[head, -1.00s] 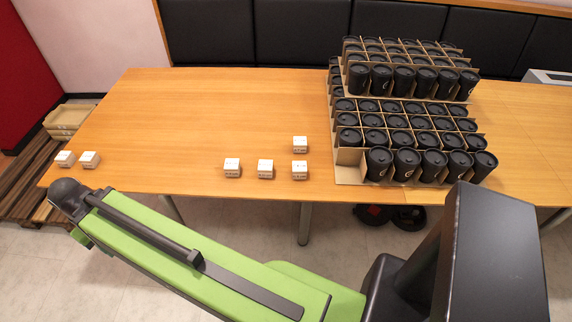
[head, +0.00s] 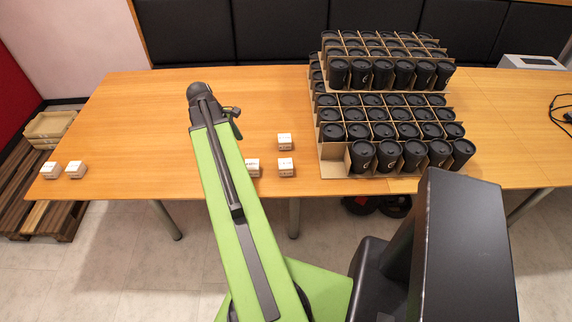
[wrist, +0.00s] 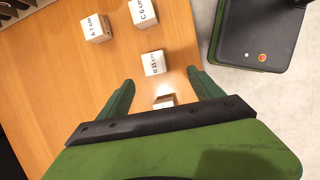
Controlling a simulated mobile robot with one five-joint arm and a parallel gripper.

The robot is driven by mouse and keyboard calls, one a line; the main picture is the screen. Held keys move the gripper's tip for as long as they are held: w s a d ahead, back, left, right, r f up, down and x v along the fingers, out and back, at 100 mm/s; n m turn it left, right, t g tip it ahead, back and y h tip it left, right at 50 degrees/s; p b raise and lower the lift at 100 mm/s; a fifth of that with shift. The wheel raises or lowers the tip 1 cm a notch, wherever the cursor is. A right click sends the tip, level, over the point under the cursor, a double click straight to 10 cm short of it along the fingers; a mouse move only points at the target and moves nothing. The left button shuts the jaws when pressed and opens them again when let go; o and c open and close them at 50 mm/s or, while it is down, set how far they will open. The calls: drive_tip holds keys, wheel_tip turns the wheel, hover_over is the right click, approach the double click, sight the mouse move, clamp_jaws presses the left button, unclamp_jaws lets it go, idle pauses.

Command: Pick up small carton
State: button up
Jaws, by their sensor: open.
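Several small white cartons stand on the wooden table. In the head view, one (head: 252,168) is at the right edge of my arm, with two more (head: 285,142) (head: 286,167) further right and a pair (head: 50,171) (head: 76,169) at the left end. My gripper (wrist: 160,77) is open in the wrist view. A carton (wrist: 164,101) shows between its fingers, partly hidden by the gripper body. Ahead are a carton (wrist: 153,63) with a hard-to-read label, one marked A 7 cm (wrist: 96,27) and one marked C 6 cm (wrist: 143,11). I cannot tell which is the small carton.
Cardboard dividers (head: 334,158) filled with black lidded cups (head: 362,154) are stacked right of the cartons. Pallets (head: 60,218) lie on the floor at left. A white box (head: 531,62) stands far right.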

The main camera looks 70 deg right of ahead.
drive_tip(key=n+g, duration=0.1)
approach(284, 163)
drive_tip(key=b+x, duration=1.1)
drive_tip(key=b, duration=0.5)
drive_tip(key=shift+f, duration=0.35)
drive_tip(key=shift+r, duration=0.15)
drive_tip(key=shift+c, duration=0.2)
drive_tip(key=c, duration=1.4)
